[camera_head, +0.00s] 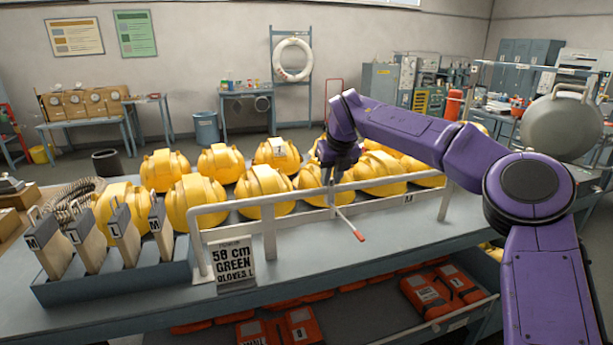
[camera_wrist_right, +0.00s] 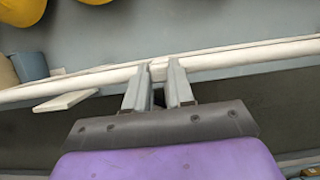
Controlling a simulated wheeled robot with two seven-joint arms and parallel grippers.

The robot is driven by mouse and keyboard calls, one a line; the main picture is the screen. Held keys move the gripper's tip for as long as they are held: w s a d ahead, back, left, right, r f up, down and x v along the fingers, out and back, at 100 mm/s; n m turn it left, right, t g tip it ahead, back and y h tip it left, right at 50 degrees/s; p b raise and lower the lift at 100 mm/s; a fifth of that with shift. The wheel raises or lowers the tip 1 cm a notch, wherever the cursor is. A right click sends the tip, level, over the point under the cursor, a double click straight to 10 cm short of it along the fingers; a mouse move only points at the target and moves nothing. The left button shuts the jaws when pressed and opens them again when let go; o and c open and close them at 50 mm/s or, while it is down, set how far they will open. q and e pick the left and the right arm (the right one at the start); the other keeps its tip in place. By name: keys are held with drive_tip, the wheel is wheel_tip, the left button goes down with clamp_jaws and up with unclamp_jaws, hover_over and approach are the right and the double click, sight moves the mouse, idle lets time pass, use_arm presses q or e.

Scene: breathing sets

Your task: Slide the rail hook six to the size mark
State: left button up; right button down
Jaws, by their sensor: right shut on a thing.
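A white rail (camera_head: 270,196) runs along the table on posts and also crosses the right wrist view (camera_wrist_right: 220,57). The rail hook (camera_head: 345,220) hangs from it, a thin light rod with a red tip (camera_head: 359,236). My right gripper (camera_head: 336,178) is at the rail above this hook. In the wrist view, my right gripper (camera_wrist_right: 158,75) is shut on a small pale block (camera_wrist_right: 158,71) at the rail, which looks like the hook's top. A small dark label (camera_head: 408,199) is on the rail's base to the right. My left gripper is not in view.
Several yellow helmet-like units (camera_head: 262,190) stand behind the rail. A sign reading "58 cm GREEN GLOVES L" (camera_head: 233,262) stands at the rail's left end. A tray (camera_head: 110,287) of upright pieces marked M and L is left. Orange packs (camera_head: 430,295) lie below.

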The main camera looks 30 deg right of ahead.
sight(342, 186)
drive_tip(key=shift+s+d, duration=0.15)
drive_tip(key=shift+d, duration=0.65)
drive_tip(key=shift+s+d, duration=0.15)
drive_tip(key=shift+d, duration=0.6)
drive_tip(key=c, duration=1)
unclamp_jaws()
drive_tip(key=shift+o, duration=0.2)
drive_tip(key=d+b+v, duration=0.1)
drive_tip(key=v, duration=0.9)
drive_tip(key=shift+a+r, duration=0.25)
drive_tip(key=shift+a, duration=0.15)
drive_tip(key=shift+s, duration=0.1)
